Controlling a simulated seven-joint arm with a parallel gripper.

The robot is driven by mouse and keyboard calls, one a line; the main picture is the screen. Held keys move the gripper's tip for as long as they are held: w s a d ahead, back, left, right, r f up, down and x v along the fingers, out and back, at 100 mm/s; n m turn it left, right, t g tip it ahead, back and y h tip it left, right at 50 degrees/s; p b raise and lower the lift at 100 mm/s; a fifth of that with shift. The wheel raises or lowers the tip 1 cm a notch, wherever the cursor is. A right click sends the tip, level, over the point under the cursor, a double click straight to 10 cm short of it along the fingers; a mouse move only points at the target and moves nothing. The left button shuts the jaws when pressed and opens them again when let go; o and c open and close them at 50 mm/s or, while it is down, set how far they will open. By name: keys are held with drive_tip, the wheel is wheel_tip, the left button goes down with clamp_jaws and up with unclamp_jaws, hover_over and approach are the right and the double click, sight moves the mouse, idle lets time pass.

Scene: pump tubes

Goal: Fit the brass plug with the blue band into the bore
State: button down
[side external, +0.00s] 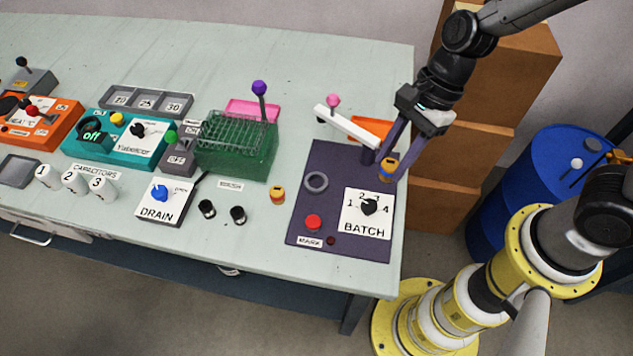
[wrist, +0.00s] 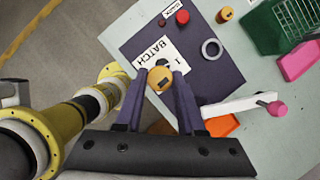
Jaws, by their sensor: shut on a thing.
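My gripper (side external: 386,176) is shut on a brass plug (side external: 388,164) that seems to carry a dark bluish band. In the wrist view the plug's round top (wrist: 160,76) shows between the two fingertips (wrist: 160,85). It is held above the purple panel, near its right edge in the side view, by the BATCH plate. A grey ring (side external: 316,182), which looks like the bore, sits on the panel left of the plug; it also shows in the wrist view (wrist: 212,49). A second brass plug (side external: 278,194) stands on the table left of the panel; its band is hard to make out.
The BATCH dial (side external: 370,206) and a red button (side external: 313,222) are on the panel's near side. A white lever with a pink knob (side external: 333,100) stands behind the ring, and an orange tray (side external: 372,129) lies behind. A green rack (side external: 237,150) stands left of the panel.

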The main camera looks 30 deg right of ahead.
drive_tip(key=shift+w, duration=0.5)
drive_tip(key=w+a+f, duration=0.2)
drive_tip(key=w+f, duration=0.1)
drive_tip(key=w+a+f, duration=0.2)
drive_tip(key=w+f, duration=0.1)
drive_tip(key=w, duration=0.1)
drive_tip(key=w+a+f, duration=0.2)
drive_tip(key=w+f, duration=0.1)
drive_tip(key=w, duration=0.1)
drive_tip(key=shift+w+a+f, duration=0.1)
drive_tip(key=shift+a+f, duration=0.15)
drive_tip(key=shift+a, duration=0.15)
drive_tip(key=shift+w+a+f, duration=0.1)
drive_tip(key=shift+w+f, duration=0.05)
drive_tip(key=shift+f, duration=1.5)
drive_tip(key=shift+f, duration=0.3)
